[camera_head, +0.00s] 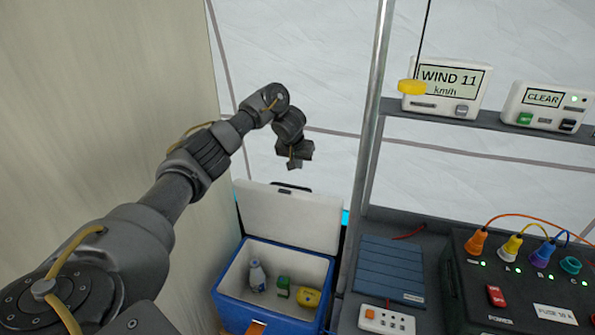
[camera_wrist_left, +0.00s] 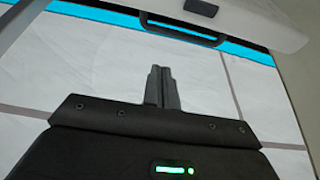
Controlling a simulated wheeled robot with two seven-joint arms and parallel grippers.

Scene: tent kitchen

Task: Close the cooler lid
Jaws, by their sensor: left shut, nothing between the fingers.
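The blue cooler (camera_head: 226,305) stands low at the lower middle of the head view. Its white lid (camera_head: 290,217) is open and stands raised at the back of the box. The lid's edge (camera_wrist_left: 262,25) also shows at the top of the left wrist view, with a dark latch piece on it. My left gripper (camera_head: 297,163) is above the raised lid, apart from it as far as I can tell. Its fingers (camera_wrist_left: 162,86) are together and empty in the left wrist view. My right gripper is in neither view.
A metal pole (camera_head: 369,130) rises right of the cooler. A blue panel (camera_head: 390,270) and a dark power box (camera_head: 520,290) are further right.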

